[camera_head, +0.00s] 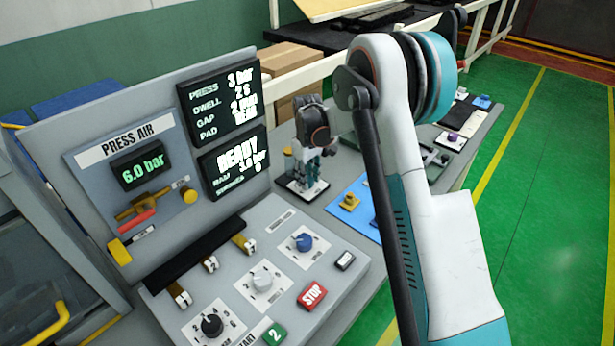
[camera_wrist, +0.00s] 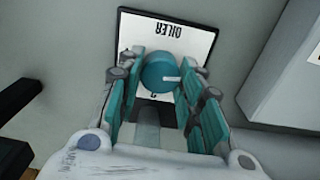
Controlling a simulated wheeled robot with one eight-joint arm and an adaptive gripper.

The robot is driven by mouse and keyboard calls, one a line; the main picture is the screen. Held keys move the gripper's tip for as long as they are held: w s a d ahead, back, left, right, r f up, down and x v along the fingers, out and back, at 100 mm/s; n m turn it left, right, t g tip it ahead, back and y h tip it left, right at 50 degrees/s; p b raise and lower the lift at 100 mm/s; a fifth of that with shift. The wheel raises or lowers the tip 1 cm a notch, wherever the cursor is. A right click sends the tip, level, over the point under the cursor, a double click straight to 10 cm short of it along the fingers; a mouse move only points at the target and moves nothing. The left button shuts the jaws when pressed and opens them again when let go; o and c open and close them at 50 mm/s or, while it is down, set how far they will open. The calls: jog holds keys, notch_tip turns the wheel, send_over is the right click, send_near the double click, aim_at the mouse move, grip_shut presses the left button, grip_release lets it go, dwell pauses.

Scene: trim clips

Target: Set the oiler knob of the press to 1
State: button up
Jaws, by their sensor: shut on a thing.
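The oiler knob (camera_wrist: 160,73) is a round teal knob with a short white pointer line. In the wrist view its line points to the right. It sits on a white plate (camera_wrist: 190,30) with a dark border, lettered OILER, which appears upside down. Part of a numeral shows below the knob; the other scale marks are mostly hidden by the fingers. My gripper (camera_wrist: 160,92) has its teal finger pads on both sides of the knob and is shut on it. In the head view my gripper (camera_head: 308,166) points down at the bench, and the knob is hidden there.
The press panel (camera_head: 335,262) stands at front left, with black (camera_head: 212,326), white (camera_head: 263,281) and blue (camera_head: 303,242) knobs and a red STOP button (camera_head: 312,295). A display (camera_head: 236,165) reads READY. A blue mat (camera_head: 350,215) with small parts lies right of my gripper.

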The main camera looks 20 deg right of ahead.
jog(key=m, duration=0.4)
jog(key=shift+b, duration=0.3)
jog(key=shift+m, duration=2.8)
jog(key=o, duration=1.1)
jog(key=shift+c, duration=0.2)
jog(key=shift+r, duration=0.1)
notch_tip(320, 180, up, 12)
